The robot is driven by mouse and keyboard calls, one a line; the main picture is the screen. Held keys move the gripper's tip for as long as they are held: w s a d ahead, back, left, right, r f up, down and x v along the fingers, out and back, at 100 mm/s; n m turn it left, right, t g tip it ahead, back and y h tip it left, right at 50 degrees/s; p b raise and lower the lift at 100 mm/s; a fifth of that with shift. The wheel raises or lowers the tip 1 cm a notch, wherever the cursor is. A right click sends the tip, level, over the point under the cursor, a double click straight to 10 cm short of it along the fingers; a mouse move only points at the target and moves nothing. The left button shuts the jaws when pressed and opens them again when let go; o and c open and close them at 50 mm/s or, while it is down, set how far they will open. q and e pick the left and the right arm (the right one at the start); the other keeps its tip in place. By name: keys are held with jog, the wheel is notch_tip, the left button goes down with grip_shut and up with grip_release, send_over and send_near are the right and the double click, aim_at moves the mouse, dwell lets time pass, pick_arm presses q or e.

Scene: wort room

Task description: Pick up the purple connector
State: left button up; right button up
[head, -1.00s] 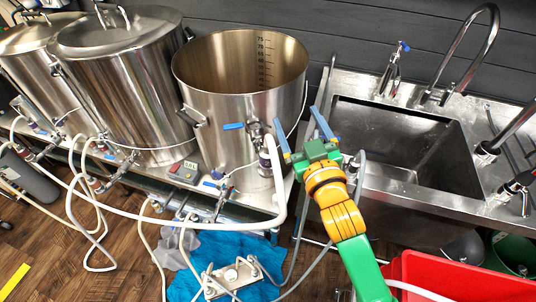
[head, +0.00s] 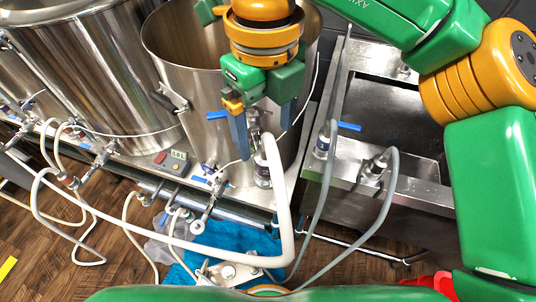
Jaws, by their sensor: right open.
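The purple connector (head: 262,170) is a metal fitting with a purple band at the end of the thick white hose, below the valve at the front of the open steel kettle (head: 165,45). My right gripper (head: 263,142) points down just above it, open, with one blue finger on each side of the valve area. The fingers do not appear closed on anything. The gripper partly hides the valve above the connector. I cannot tell whether a finger touches the valve. My left gripper is not in view.
The white hose (head: 282,190) loops from the connector. Two grey hoses (head: 320,190) run down from valves at the sink's front edge, right of the connector. A control box (head: 172,160) sits on the bench to the left. A blue cloth (head: 180,275) lies below.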

aim_at(265, 148)
jog(key=shift+s+f, duration=0.4)
jog(key=shift+f, duration=0.2)
jog(key=shift+s+a+f+p, duration=0.1)
jog(key=shift+s+f+p, duration=0.1)
jog(key=shift+f+p, duration=0.3)
jog(key=shift+s+f+p, duration=0.15)
jog(key=shift+f+p, duration=0.2)
jog(key=shift+f, duration=0.25)
jog(key=f, duration=0.3)
jog(key=shift+w, duration=0.3)
jog(key=shift+w+f, duration=0.1)
jog(key=shift+f, duration=0.3)
jog(key=shift+r, duration=0.1)
jog(key=c, duration=0.4)
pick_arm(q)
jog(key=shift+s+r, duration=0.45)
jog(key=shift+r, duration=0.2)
pick_arm(e)
grip_shut()
